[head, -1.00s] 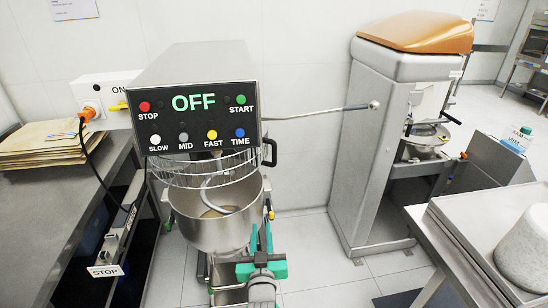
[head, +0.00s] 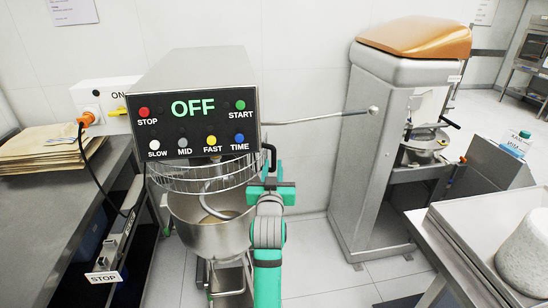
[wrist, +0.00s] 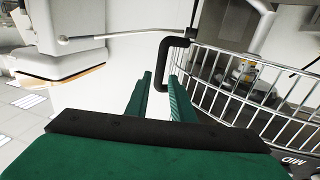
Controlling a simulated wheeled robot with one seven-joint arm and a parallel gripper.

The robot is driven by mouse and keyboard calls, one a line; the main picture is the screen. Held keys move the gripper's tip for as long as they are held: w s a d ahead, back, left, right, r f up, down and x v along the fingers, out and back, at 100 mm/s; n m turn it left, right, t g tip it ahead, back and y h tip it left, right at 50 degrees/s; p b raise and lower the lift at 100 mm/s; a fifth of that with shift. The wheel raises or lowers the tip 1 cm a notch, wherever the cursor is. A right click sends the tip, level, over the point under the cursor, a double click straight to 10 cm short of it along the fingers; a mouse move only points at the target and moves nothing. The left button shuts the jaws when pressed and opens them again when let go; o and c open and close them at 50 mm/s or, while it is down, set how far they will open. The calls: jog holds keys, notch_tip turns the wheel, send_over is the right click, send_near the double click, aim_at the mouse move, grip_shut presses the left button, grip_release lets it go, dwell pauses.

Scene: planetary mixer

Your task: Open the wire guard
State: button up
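The wire guard (head: 205,176) is a silver cage around the top of the mixer bowl (head: 212,232), under the mixer head. In the wrist view, its bars (wrist: 265,95) fill the right side. Its black bracket-shaped handle (head: 269,157) is at the guard's right; it also shows in the wrist view (wrist: 163,62). My gripper (head: 271,181) is just below the handle in the head view. In the wrist view its two green fingers (wrist: 159,76) are open, with the handle's free end between or just beyond their tips. I cannot tell whether they touch it.
The mixer's control panel (head: 196,122) reads OFF. A long metal lever (head: 320,116) sticks out to the right of the head. A steel counter (head: 55,215) is at left, another machine (head: 375,150) at right. The floor between is clear.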

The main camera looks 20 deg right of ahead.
aim_at(274, 158)
jog(key=x, duration=0.5)
jog(key=shift+w+d, duration=0.1)
jog(key=shift+d, duration=0.1)
jog(key=shift+w+a, duration=0.15)
jog(key=shift+w, duration=0.35)
jog(key=shift+s, duration=0.1)
grip_shut()
